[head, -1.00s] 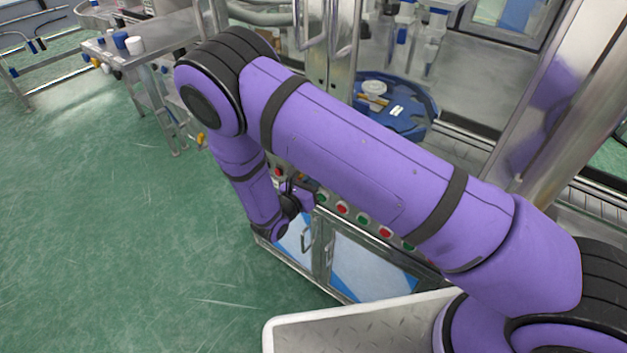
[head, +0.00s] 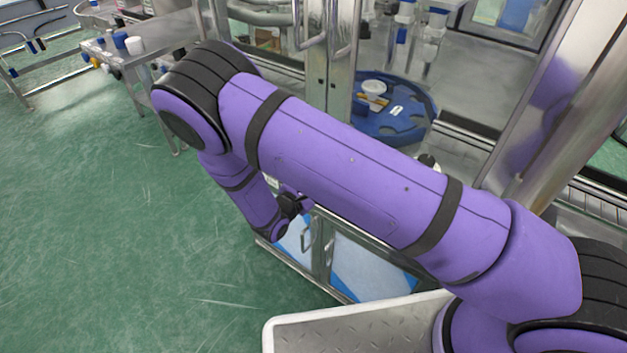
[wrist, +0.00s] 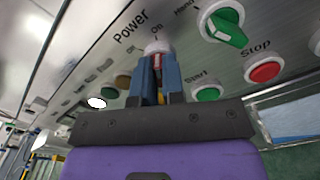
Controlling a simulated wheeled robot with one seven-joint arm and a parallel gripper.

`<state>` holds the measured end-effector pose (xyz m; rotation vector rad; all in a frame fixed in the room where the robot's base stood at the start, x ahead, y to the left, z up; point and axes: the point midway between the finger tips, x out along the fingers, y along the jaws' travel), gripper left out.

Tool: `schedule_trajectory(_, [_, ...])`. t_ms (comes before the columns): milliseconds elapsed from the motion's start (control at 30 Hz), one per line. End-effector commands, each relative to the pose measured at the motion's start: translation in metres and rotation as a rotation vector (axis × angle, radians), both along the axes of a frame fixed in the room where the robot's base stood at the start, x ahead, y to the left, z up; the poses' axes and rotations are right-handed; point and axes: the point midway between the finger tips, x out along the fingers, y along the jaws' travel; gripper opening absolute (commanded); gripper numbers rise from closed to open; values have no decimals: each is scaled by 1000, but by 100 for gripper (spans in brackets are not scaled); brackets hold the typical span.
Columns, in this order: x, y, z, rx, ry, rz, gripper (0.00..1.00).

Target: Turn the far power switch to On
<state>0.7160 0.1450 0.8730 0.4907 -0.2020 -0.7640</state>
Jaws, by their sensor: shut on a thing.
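In the wrist view the power switch (wrist: 158,46) is a round knob with a pale rim on the metal control panel (wrist: 120,60), below the printed words "Power" and "On". My gripper (wrist: 158,62) is shut on this switch, with its two blue-grey fingers on either side of it. A little red shows between the fingers. The fingers hide most of the switch, so its exact angle cannot be told.
To the right on the panel are a green selector knob (wrist: 224,27), a green Start button (wrist: 208,93) and a red Stop button (wrist: 265,72). A white lamp (wrist: 96,102) is at the left. In the head view, cabinet doors (head: 365,268) stand below the panel.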

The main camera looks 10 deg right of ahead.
Motion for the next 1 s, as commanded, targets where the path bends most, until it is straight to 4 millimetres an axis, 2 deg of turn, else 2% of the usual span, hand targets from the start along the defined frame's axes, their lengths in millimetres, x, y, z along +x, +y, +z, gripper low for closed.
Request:
schedule_trajectory(500, [0, 1, 0, 17, -16, 1, 0])
schedule_trajectory(533, [0, 1, 0, 17, -16, 1, 12])
schedule_trajectory(633, [0, 1, 0, 17, -16, 1, 35])
schedule_trajectory(1000, [-4, 4, 0, 16, -15, 1, 35])
